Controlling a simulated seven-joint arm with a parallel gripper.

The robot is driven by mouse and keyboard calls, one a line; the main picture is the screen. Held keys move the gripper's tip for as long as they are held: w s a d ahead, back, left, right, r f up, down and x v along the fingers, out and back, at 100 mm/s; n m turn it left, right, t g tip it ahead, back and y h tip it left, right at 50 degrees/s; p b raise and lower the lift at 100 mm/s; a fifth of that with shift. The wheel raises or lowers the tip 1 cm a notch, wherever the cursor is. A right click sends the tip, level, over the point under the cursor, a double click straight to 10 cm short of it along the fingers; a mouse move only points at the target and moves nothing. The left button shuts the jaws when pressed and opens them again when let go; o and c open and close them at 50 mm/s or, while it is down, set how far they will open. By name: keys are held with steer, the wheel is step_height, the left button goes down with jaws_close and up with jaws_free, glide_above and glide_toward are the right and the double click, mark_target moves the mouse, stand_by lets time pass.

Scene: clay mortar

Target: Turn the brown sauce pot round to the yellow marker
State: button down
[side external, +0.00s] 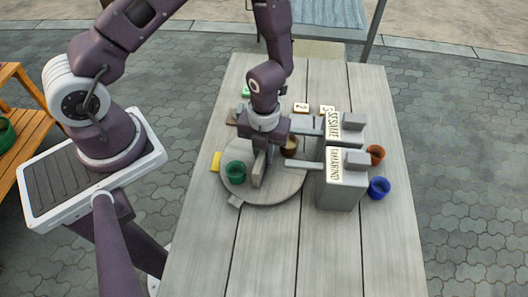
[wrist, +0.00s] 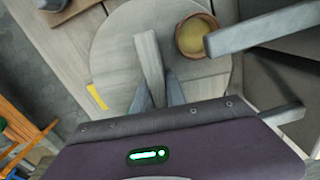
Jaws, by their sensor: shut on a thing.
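A round grey turntable (side external: 285,187) lies on the table and carries an upright wooden bar (wrist: 149,58) near its middle. My gripper (side external: 260,168) reaches down over the turntable and is shut on this bar; in the wrist view its fingers (wrist: 158,94) sit either side of it. The brown sauce pot (side external: 290,146) stands on the turntable's far right part, partly hidden by my gripper; in the wrist view it shows yellowish contents (wrist: 193,36). The yellow marker (side external: 216,161) lies beside the turntable's left edge and also shows in the wrist view (wrist: 96,96).
A green pot (side external: 235,172) stands on the turntable's left part. The tamarind block (side external: 342,185) and sesame block (side external: 345,127) stand at the right. A grey arm (side external: 302,165) extends from the tamarind block over the turntable. Orange (side external: 376,154) and blue (side external: 379,188) pots stand farther right. The front table is clear.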

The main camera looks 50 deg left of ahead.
steer(key=shift+n, duration=1.6)
steer(key=shift+s+a+n, duration=0.1)
steer(key=shift+n, duration=1.9)
steer(key=shift+s+n, duration=0.1)
steer(key=shift+n, duration=1.8)
steer(key=shift+s+n, duration=0.1)
steer(key=shift+n, duration=1.8)
steer(key=shift+s+n, duration=0.1)
steer(key=shift+n, duration=3.2)
steer(key=shift+d+n, duration=0.15)
steer(key=shift+n, duration=1.25)
steer(key=shift+d+n, duration=0.1)
steer(key=shift+n, duration=1.9)
